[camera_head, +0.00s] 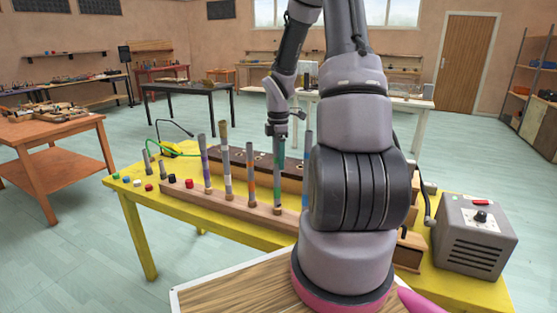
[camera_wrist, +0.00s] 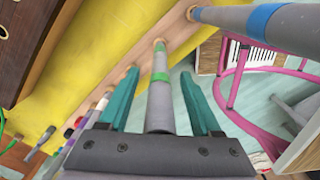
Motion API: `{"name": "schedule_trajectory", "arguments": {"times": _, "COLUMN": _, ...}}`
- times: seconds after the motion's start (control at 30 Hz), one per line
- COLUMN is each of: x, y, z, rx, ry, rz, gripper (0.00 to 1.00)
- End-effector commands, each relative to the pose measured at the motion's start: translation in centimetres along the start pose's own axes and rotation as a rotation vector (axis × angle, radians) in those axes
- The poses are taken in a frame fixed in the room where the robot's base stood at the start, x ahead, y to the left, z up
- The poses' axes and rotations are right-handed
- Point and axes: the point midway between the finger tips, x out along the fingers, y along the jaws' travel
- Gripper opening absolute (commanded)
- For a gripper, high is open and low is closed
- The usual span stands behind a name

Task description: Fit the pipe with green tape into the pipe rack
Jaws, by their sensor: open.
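The pipe with green tape (camera_head: 278,182) is grey and stands upright in the pipe rack (camera_head: 233,207), a long wooden bar on the yellow table. In the wrist view the pipe (camera_wrist: 160,92) runs between my fingers, and its lower end meets the rack (camera_wrist: 178,27). My gripper (camera_head: 278,148) points down above the rack. Its two teal fingers (camera_wrist: 160,103) are open, one on each side of the pipe, with gaps visible. How deep the pipe sits in its hole cannot be told.
Pipes with purple, white and orange tape stand left of it; a blue-taped pipe (camera_wrist: 258,17) stands close on the other side. Small coloured blocks (camera_head: 150,187) lie at the yellow table's (camera_head: 135,205) left end. A grey box (camera_head: 474,240) with a knob is at right.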

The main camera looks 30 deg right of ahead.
Motion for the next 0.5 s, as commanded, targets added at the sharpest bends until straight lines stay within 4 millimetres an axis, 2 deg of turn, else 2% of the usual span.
{"name": "schedule_trajectory", "arguments": {"times": 0.3, "x": -6.0, "y": 0.1, "z": 0.1, "rx": 0.003, "ry": -0.001, "rz": 0.005, "gripper": 0.65}}
{"name": "schedule_trajectory", "arguments": {"times": 0.5, "x": -9.2, "y": 0.1, "z": 0.1, "rx": 0.002, "ry": -0.001, "rz": 0.003, "gripper": 0.65}}
